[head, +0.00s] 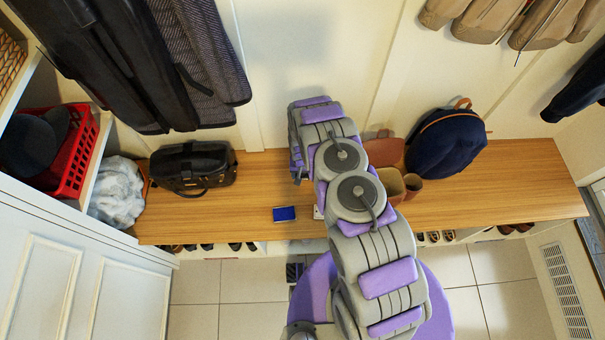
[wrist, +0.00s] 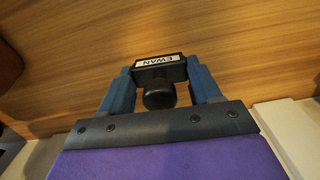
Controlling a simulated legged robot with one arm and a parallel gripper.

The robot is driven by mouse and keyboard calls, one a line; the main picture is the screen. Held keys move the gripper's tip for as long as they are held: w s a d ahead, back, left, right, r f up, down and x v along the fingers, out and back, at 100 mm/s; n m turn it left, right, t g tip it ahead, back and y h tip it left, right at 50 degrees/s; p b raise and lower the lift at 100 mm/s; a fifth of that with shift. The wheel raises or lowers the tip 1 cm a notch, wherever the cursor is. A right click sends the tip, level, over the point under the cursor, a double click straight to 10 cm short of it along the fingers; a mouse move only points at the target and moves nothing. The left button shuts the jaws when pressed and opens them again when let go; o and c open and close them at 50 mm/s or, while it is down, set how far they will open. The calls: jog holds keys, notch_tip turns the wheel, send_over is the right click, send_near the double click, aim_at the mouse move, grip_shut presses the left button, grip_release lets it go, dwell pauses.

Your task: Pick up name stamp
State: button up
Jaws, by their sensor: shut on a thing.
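The name stamp (wrist: 163,67) shows in the wrist view as a black block with a white label reading EWAN, upside down in the picture. Its round black knob (wrist: 160,96) points toward my palm. My gripper (wrist: 162,78) is shut on the stamp, with one blue finger at each side of it. Wood grain fills the view behind the stamp; I cannot tell whether the stamp touches the wood. In the head view my arm reaches over the wooden bench and hides the stamp.
A red basket (head: 77,153) sits in the left cubby. Coats hang above. The bench's right end is clear.

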jog(key=s+p, duration=0.1)
jog(key=s, duration=0.4)
jog(key=s+a+p, duration=0.1)
jog(key=s, duration=0.4)
jog(key=s+r+p, duration=0.1)
jog(key=s, duration=0.4)
jog(key=shift+s+a, duration=0.15)
jog(key=shift+a, duration=0.1)
